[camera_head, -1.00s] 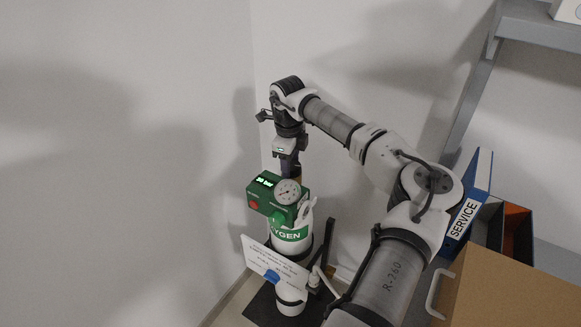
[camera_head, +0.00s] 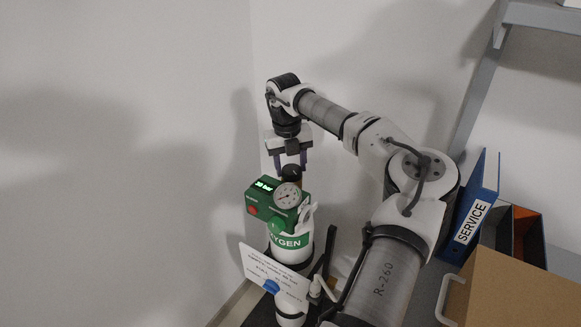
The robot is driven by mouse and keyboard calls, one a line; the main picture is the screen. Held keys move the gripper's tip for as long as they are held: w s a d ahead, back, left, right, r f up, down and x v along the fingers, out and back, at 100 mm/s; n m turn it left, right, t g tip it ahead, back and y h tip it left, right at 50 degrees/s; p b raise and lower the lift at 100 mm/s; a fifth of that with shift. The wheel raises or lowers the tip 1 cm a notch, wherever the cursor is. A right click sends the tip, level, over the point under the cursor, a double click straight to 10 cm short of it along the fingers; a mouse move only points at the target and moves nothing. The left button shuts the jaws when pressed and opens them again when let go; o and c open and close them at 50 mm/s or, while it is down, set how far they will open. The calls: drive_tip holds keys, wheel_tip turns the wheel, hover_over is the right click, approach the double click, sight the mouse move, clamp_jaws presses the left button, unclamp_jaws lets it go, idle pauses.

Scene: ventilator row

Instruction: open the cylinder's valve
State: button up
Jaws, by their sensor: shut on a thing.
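The white oxygen cylinder (camera_head: 290,252) stands upright in the corner, with a green "OXYGEN" band. On its top is a green regulator box (camera_head: 259,202) with a lit display, a red button, a green knob and a round dial gauge (camera_head: 287,196). The dark valve knob (camera_head: 292,173) rises just behind the gauge. My gripper (camera_head: 290,166) points down from above, with one finger on each side of the knob, shut on it. The gauge and box hide the knob's lower part and the valve stem. A white printed tag (camera_head: 272,275) hangs in front of the cylinder.
Walls stand close behind and left of the cylinder. A blue "SERVICE" binder (camera_head: 473,215), a dark and orange box (camera_head: 526,235) and a cardboard box (camera_head: 515,292) are at right. A grey shelf (camera_head: 540,20) is above. My arm spans between the cylinder and these.

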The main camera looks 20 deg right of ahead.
sight(287, 168)
drive_tip(key=shift+r+m, duration=0.1)
drive_tip(key=shift+m, duration=1.4)
drive_tip(key=shift+d, duration=0.1)
drive_tip(key=o, duration=1)
drive_tip(key=r, duration=0.4)
drive_tip(key=r+b, duration=0.1)
drive_tip(key=r, duration=0.4)
drive_tip(key=a+r+b, duration=0.1)
drive_tip(key=r, duration=0.3)
drive_tip(key=shift+w+r, duration=0.2)
drive_tip(key=shift+r, duration=0.15)
